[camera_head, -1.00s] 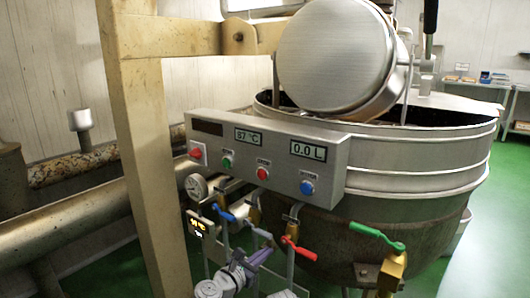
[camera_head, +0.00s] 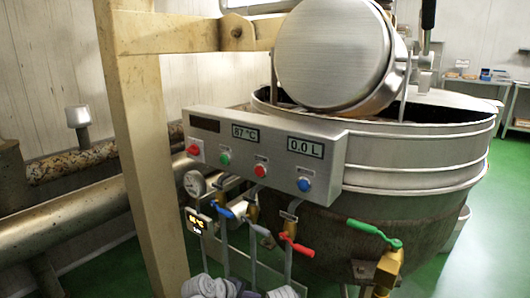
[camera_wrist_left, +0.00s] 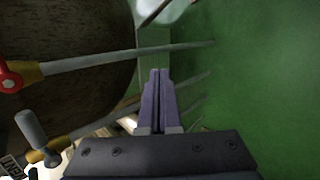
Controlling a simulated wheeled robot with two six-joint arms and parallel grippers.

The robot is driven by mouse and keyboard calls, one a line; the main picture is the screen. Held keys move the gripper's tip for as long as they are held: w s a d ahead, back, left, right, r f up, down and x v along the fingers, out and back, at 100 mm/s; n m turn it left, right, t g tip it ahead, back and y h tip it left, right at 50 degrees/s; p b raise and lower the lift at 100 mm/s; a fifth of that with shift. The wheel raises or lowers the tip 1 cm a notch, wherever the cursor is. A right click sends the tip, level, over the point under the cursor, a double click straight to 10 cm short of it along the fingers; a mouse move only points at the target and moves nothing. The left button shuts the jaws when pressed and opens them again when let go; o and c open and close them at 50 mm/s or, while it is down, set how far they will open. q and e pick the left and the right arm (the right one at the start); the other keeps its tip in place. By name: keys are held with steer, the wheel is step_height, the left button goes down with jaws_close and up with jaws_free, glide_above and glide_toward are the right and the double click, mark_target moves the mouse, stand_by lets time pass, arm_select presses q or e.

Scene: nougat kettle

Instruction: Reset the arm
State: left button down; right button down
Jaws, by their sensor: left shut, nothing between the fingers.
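My left gripper (camera_wrist_left: 157,100) shows in the left wrist view with its two purple fingers together and nothing between them. It points past the kettle's lower side toward the green floor. In the head view only grey and purple parts of my left arm (camera_head: 215,289) show at the bottom edge, below the valves; the fingers are hidden there. My right gripper is in neither view.
The nougat kettle (camera_head: 410,165) stands at the right, with its control panel (camera_head: 265,155) in front. Blue (camera_head: 222,210), red (camera_head: 297,245) and green (camera_head: 374,233) valve handles stick out below it. A beige post (camera_head: 150,180) stands left. Green floor (camera_head: 470,260) is free at right.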

arm_select(q)
steer(key=s+a+f+m+g+y, duration=0.55)
steer(key=s+a+m, duration=0.25)
steer(key=a+m, duration=0.4)
steer(key=s+d+m+y, duration=0.25)
steer(key=s+d, duration=0.35)
steer(key=d, duration=0.3)
step_height(320, 180, up, 37)
steer(key=p, duration=3.7)
steer(key=shift+d+g+p, duration=0.25)
steer(key=shift+g+p, duration=0.15)
steer(key=shift+g, duration=0.05)
steer(key=shift+s+d, duration=0.1)
